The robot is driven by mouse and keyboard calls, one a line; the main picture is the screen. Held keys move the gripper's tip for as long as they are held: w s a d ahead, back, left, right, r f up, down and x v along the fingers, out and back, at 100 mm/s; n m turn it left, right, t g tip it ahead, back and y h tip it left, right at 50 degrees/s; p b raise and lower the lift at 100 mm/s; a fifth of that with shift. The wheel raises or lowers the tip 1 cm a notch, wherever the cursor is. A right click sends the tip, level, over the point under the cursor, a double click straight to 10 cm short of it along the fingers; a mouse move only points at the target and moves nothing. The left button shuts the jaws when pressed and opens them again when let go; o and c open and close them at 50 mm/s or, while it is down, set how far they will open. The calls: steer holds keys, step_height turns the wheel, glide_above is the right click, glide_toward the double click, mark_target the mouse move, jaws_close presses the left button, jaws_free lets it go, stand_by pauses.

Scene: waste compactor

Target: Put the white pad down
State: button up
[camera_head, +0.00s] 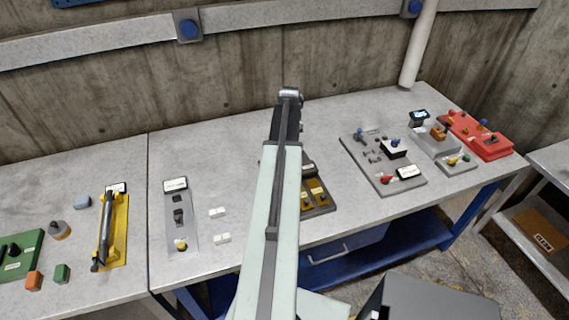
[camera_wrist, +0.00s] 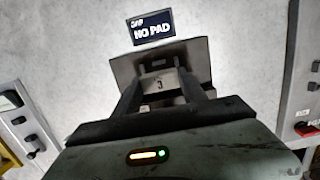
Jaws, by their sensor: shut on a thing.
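My gripper (camera_wrist: 158,72) points down at a grey fixture (camera_wrist: 122,68) in the wrist view. Its two dark fingers are shut on a pale block marked "3" (camera_wrist: 158,86), which appears to be the white pad. The fixture's sign (camera_wrist: 152,28) reads "NO PAD" on its lower line. I cannot tell whether the pad touches the fixture. Two loose white blocks (camera_head: 217,212) (camera_head: 222,238) lie left of the arm.
A dark panel with yellow parts (camera_head: 320,198) is partly behind my arm. A grey panel (camera_head: 385,185) and red unit (camera_head: 490,145) stand right. The back left bench top is clear.

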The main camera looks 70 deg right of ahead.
steer(key=shift+f+b, duration=1.65)
steer(key=shift+f, duration=0.5)
